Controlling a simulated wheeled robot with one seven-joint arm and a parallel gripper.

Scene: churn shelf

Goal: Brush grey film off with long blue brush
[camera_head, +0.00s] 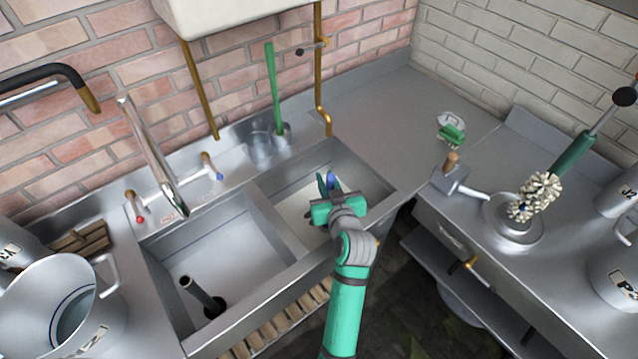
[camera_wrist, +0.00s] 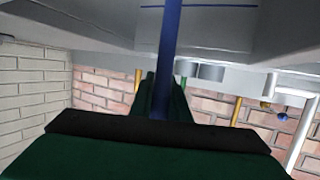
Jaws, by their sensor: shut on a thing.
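My gripper (camera_head: 326,188) is over the right sink basin (camera_head: 372,183), fingers pointing toward the back wall. It is shut on a slim blue handle, the long blue brush (camera_head: 331,180). In the wrist view the blue brush (camera_wrist: 169,45) shows as a straight shaft between the dark fingers of my gripper (camera_wrist: 164,98). Its bristle end is out of sight. The basin's floor is partly hidden by my gripper. I cannot make out a grey film for certain.
The left basin (camera_head: 222,246) holds a dark upright pipe (camera_head: 200,292). A tap (camera_head: 150,150) and a green-handled tool (camera_head: 272,85) stand behind the basins. A green brush (camera_head: 451,133) and a wooden-handled tool (camera_head: 452,172) are on the right counter. A bucket (camera_head: 45,310) stands at left.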

